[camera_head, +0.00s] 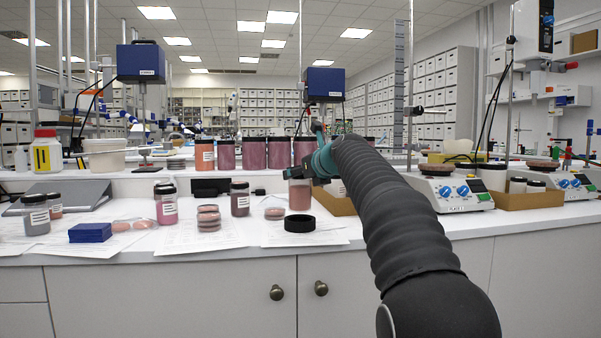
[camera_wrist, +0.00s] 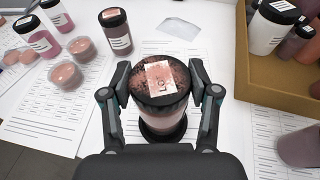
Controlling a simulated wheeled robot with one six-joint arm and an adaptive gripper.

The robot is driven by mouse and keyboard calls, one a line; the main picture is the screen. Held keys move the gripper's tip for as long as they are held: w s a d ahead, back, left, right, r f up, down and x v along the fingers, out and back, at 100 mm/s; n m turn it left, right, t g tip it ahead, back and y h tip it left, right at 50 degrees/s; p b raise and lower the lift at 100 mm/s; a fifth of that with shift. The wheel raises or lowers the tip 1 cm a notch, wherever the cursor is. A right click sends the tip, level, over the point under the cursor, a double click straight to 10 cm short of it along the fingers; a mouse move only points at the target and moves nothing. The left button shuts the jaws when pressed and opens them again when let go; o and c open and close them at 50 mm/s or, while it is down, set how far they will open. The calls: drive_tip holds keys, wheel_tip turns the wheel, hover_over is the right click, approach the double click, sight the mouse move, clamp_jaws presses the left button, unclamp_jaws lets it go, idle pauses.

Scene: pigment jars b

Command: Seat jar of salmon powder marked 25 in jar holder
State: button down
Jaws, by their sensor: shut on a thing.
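The jar of salmon powder (camera_head: 300,195) has a dark, powder-dusted lid with a white label (camera_wrist: 161,78); its number is hard to read. My gripper (camera_wrist: 160,72) is shut on this jar near its lid, one finger on each side, and the jar looks upright. The jar holder, a black ring (camera_head: 299,225), lies on the bench near the front edge. In the head view the jar's base shows just above the ring's far rim. In the wrist view part of the black ring (camera_wrist: 163,136) shows below the jar, mostly hidden by it. The jar appears raised above the ring.
Printed sheets (camera_head: 200,236) lie under the ring and to its left. A dark-lidded jar (camera_head: 240,199), stacked pink dishes (camera_head: 208,218) and a blue box (camera_head: 90,232) stand left. A cardboard tray (camera_wrist: 262,99) with jars is to the right.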

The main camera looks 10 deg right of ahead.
sight(306, 190)
drive_tip(key=shift+f+b, duration=1.25)
drive_tip(key=shift+f, duration=0.85)
drive_tip(key=shift+f, duration=0.3)
drive_tip(key=shift+c, duration=1)
unclamp_jaws()
drive_tip(key=shift+s, duration=0.1)
